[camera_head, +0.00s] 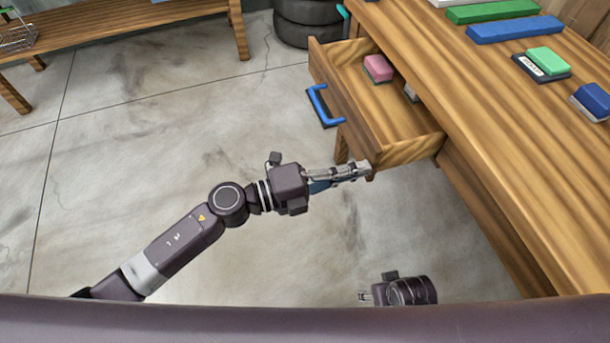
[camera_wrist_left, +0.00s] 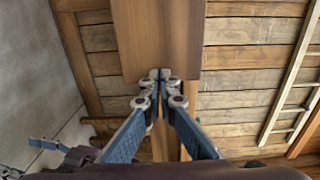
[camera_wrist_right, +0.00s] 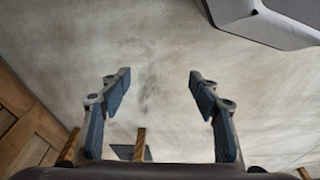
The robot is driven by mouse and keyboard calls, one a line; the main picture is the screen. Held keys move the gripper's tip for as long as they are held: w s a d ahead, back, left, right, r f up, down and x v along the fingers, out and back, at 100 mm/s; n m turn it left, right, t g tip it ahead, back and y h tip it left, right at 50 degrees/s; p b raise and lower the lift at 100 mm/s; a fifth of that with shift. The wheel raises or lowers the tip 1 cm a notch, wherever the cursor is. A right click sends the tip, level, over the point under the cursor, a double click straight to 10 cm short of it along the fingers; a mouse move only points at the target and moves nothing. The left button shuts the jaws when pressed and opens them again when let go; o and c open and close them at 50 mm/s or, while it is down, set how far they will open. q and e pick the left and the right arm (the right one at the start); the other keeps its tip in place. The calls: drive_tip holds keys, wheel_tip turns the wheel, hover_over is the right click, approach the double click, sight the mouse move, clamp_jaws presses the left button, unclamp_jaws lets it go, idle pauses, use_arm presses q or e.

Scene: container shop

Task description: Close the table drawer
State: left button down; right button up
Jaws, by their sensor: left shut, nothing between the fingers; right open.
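The wooden table drawer (camera_head: 390,127) stands pulled out from the wooden table (camera_head: 520,150) in the head view. Its front carries a blue handle (camera_head: 319,103). A pink block (camera_head: 378,68) and a partly hidden small grey item (camera_head: 410,93) lie in it. My right gripper (camera_wrist_right: 157,75) is open and empty over the floor, low in the head view.
On the tabletop lie a green bar (camera_head: 492,11), a blue bar (camera_head: 515,29), a green block (camera_head: 547,61) and a blue block (camera_head: 594,99). A wooden bench (camera_head: 120,36) and stacked tyres (camera_head: 308,22) stand at the back. The floor left of the drawer is clear.

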use_arm(q)
drive_tip(key=p, duration=0.1)
approach(427, 150)
drive_tip(key=shift+s+d+r, duration=0.2)
drive_tip(key=shift+d+r, duration=0.55)
drive_tip(key=x, duration=0.7)
drive_tip(key=shift+f, duration=0.2)
drive_tip(key=shift+w+d, duration=0.1)
drive_tip(key=shift+d, duration=0.25)
drive_tip(key=shift+r, duration=0.15)
use_arm(e)
drive_tip(key=f, duration=0.1)
drive_tip(key=s+f, duration=0.1)
drive_tip(key=f, duration=0.1)
drive_tip(key=shift+s+f, duration=0.2)
use_arm(q)
drive_tip(key=shift+r, duration=0.1)
